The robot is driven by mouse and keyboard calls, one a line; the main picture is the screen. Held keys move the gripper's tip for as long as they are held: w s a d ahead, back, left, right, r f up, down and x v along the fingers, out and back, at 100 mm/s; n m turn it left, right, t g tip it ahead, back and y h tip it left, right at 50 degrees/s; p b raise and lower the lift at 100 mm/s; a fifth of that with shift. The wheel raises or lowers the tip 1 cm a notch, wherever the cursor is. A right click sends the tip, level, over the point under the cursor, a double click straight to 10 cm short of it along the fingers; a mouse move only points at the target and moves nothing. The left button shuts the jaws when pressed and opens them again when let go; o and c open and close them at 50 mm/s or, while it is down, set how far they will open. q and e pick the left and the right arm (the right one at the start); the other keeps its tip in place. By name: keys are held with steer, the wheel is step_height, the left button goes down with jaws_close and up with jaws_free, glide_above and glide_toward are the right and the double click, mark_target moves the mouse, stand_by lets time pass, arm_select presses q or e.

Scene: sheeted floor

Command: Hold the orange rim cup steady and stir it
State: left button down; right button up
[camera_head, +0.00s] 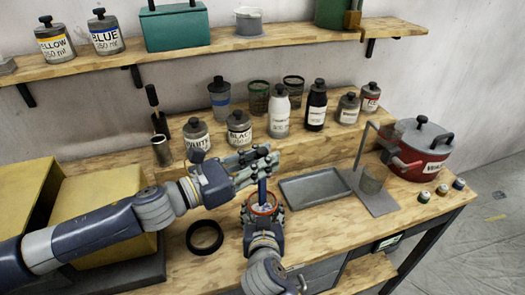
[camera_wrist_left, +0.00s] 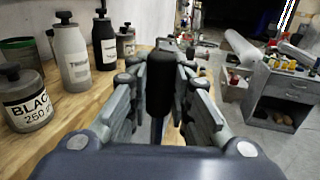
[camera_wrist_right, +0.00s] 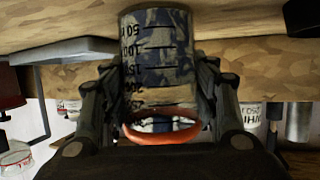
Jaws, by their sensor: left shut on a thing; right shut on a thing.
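The orange rim cup (camera_head: 264,209) stands at the front of the workbench, with my right gripper (camera_head: 263,217) shut around its sides. In the right wrist view the clear cup (camera_wrist_right: 160,62) shows dark measuring marks, bluish patches and its orange rim (camera_wrist_right: 165,134) between the fingers. My left gripper (camera_head: 262,160) is above the cup, shut on a stirrer. The stirrer's black handle (camera_wrist_left: 160,84) shows between the fingers in the left wrist view. Its blue shaft (camera_head: 262,188) points down into the cup's mouth in the head view. Its lower tip is hidden.
A black ring (camera_head: 205,237) lies left of the cup. Several bottles line the raised shelf behind. Yellow boxes (camera_head: 100,200) stand at left.

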mark_target(259, 189)
arm_select(q)
steer(key=shift+f, duration=4.1)
steer(key=shift+s, duration=0.15)
